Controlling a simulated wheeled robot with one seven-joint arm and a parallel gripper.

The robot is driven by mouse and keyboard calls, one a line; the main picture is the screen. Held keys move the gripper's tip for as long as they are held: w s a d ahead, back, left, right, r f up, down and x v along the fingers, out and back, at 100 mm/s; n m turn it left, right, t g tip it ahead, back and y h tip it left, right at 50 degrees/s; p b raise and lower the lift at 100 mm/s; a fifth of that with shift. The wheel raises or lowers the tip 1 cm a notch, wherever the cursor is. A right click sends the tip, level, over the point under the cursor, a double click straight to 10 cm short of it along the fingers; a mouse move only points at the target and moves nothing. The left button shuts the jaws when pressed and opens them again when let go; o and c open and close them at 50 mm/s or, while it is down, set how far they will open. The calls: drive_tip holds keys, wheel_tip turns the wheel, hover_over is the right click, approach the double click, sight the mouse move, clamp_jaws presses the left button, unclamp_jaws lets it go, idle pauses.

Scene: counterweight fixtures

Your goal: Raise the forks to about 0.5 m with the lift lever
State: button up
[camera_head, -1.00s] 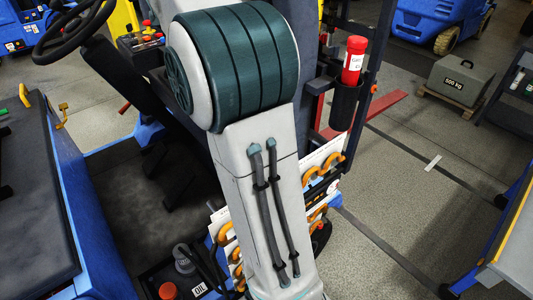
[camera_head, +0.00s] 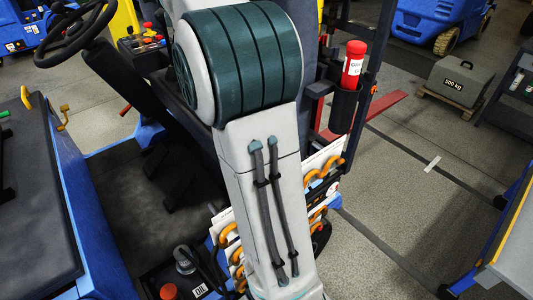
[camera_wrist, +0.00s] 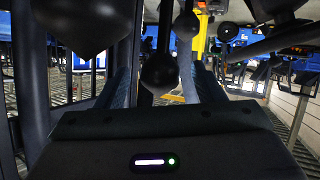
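In the wrist view my gripper (camera_wrist: 163,88) is open, its two bluish fingers spread apart. A black ball knob on a dark lever (camera_wrist: 160,72) shows between the fingers, with gaps on both sides; I cannot tell its depth or whether it is the lift lever. Other dark knobs hang at the upper left (camera_wrist: 85,20) and just above (camera_wrist: 186,25). In the head view my arm hides my gripper. A control console (camera_head: 143,42) with red and yellow knobs stands left of my arm. A red bar (camera_head: 384,105), perhaps a fork, lies low near the floor beyond the dark mast.
A black steering wheel (camera_head: 75,35) is at the upper left. A red bottle (camera_head: 353,63) sits in a black holder on the truck. A grey 500 kg weight (camera_head: 459,80) rests on a pallet at the right. Open floor lies between it and the truck.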

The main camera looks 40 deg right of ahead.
drive_tip(key=b+v, duration=0.2)
drive_tip(key=v, duration=0.8)
idle(0.9)
